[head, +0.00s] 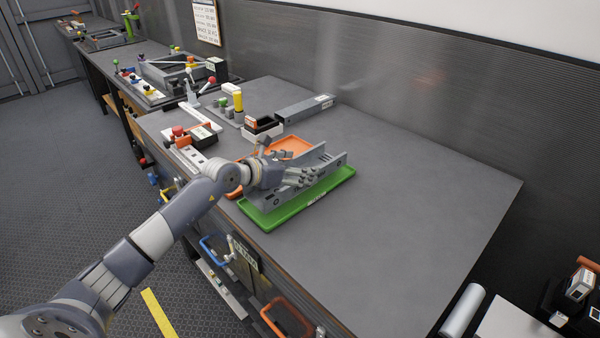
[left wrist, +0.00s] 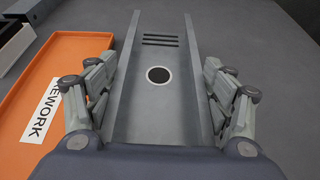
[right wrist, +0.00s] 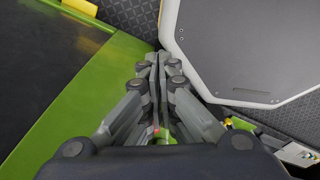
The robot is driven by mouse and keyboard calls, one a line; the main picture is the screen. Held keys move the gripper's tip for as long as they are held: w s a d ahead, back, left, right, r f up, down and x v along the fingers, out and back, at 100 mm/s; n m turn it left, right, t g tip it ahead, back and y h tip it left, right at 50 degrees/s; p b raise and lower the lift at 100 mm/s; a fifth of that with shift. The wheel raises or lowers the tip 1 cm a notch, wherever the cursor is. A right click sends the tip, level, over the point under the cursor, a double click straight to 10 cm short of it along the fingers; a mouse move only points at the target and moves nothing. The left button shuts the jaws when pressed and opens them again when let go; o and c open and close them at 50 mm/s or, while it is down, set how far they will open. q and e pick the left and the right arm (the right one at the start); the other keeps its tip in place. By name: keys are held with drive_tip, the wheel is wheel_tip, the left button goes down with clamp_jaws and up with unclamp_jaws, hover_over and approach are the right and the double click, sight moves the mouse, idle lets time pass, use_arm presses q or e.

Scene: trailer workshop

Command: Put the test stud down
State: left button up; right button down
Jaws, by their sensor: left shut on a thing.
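The test stud is a grey metal channel (head: 328,166) with slots and a round hole, lying lengthwise over the green tray (head: 262,222). Whether it touches the tray floor is hard to tell. In the left wrist view the stud (left wrist: 160,110) runs away from me between the fingers. My left gripper (head: 290,178) is shut across its two side walls; its fingers also show in the left wrist view (left wrist: 160,90). My right gripper (right wrist: 155,70) shows only in the right wrist view, with its fingers together and nothing between them.
An orange tray (left wrist: 65,75) labelled REWORK lies left of the stud. A grey bar (head: 305,108), a small bin (head: 262,128) and a block with red knobs (head: 192,140) stand farther back. The right part of the workbench (head: 420,200) is clear.

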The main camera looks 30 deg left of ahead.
use_arm(q)
drive_tip(key=shift+w+d+r, duration=0.1)
drive_tip(key=shift+w, duration=0.3)
drive_tip(key=shift+f, duration=0.2)
wheel_tip(320, 180, down, 2)
drive_tip(key=shift+f+p, duration=0.15)
drive_tip(key=shift+p, duration=0.3)
drive_tip(key=shift+f, duration=0.45)
use_arm(e)
drive_tip(key=shift+w+a+r, duration=0.1)
drive_tip(key=shift+a+r, duration=0.3)
drive_tip(key=shift+r, duration=0.2)
use_arm(q)
drive_tip(key=shift+f, duration=0.1)
use_arm(e)
drive_tip(key=shift+f, duration=0.1)
use_arm(q)
drive_tip(key=o, duration=1.2)
drive_tip(key=shift+f, duration=0.1)
drive_tip(key=shift+o, duration=0.2)
use_arm(e)
drive_tip(key=shift+d, duration=0.15)
